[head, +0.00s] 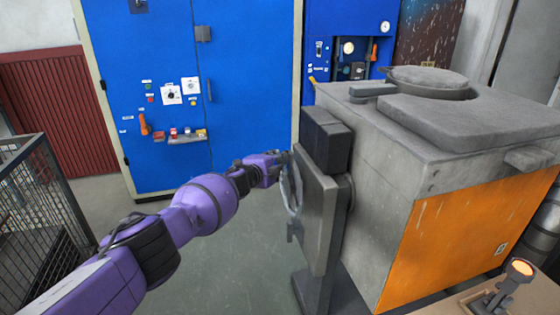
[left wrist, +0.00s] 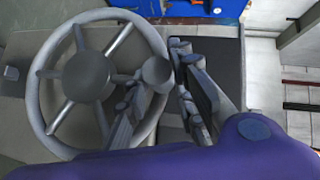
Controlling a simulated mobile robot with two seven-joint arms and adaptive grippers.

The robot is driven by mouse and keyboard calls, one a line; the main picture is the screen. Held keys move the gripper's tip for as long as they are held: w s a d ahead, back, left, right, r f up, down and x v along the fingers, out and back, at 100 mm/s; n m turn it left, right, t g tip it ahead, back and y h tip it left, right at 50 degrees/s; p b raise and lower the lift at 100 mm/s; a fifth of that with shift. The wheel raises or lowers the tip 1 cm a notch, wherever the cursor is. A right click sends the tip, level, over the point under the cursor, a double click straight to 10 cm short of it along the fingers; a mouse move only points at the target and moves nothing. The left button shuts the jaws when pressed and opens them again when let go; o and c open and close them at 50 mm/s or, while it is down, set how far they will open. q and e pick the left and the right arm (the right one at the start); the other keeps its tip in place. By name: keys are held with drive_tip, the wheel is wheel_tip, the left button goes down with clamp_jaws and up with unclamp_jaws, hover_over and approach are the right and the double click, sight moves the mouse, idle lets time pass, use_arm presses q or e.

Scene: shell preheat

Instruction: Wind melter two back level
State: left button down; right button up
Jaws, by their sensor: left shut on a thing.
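The melter (head: 385,165) is a grey box with an orange side panel and a round lid on top, at the right of the head view. I cannot tell whether it is level or slightly tilted. On its left side is a grey gearbox plate (head: 317,215) with a spoked handwheel (head: 291,198), seen edge-on. The handwheel (left wrist: 52,122) faces the left wrist view, with a round crank knob (left wrist: 157,73) at its rim. My left gripper (head: 277,168) is shut on this knob, one finger on each side. My right gripper is not in view.
Blue cabinets (head: 245,100) with switches and orange handles stand behind. A wire cage (head: 45,185) is at the left. The floor (head: 225,250) between the cage and the melter is clear.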

use_arm(q)
drive_tip(key=c, duration=1.5)
unclamp_jaws()
drive_tip(key=shift+w, duration=0.15)
drive_tip(key=shift+c, duration=0.2)
drive_tip(key=v, duration=1.2)
drive_tip(key=shift+a, duration=0.1)
